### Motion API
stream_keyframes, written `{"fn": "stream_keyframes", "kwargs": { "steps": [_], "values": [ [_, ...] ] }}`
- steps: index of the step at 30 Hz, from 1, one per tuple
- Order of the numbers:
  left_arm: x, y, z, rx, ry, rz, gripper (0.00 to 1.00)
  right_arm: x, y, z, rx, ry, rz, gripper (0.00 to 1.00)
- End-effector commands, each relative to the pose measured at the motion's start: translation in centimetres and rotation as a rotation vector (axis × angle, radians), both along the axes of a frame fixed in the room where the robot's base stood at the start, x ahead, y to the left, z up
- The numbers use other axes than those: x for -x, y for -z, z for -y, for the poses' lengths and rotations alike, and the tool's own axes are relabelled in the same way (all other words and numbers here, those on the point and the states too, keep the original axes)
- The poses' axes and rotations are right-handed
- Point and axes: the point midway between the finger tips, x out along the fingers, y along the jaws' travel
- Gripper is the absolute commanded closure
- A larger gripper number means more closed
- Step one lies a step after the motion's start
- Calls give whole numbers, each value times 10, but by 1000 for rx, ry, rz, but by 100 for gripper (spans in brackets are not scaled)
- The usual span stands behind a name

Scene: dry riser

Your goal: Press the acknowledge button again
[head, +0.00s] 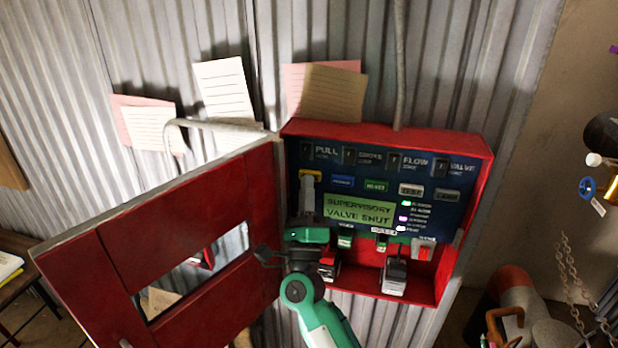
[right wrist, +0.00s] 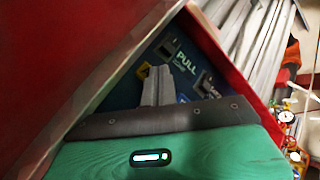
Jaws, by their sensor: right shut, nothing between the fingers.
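The open red alarm panel box (head: 478,185) holds a dark blue face with a row of coloured buttons. The yellow button (head: 317,173) at the left end of the row is partly covered by my right gripper (head: 308,179); its label cannot be read. My right gripper is shut and empty, its fingertips at the yellow button. In the right wrist view the grey fingers (right wrist: 158,82) reach up beside the yellow button (right wrist: 143,70). I cannot tell whether they touch it. The green display (head: 358,208) reads "SUPERVISORY VALVE SHUT". My left gripper is not in view.
The red door (head: 180,205) with a window stands open to the left of the box. Blue (head: 342,182), green (head: 376,186) and white (head: 411,190) buttons sit right of the yellow one. Batteries (head: 394,275) sit in the bottom. A valve with chains (head: 570,270) is at right.

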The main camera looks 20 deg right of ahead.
Motion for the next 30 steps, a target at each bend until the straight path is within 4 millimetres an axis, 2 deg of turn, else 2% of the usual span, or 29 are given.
{"fn": "stream_keyframes", "kwargs": {
  "steps": [19,30],
  "values": [
    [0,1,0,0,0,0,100,-3,0,2,0,0,1,100],
    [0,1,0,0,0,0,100,10,0,-7,-1,-1,0,100]
  ]
}}
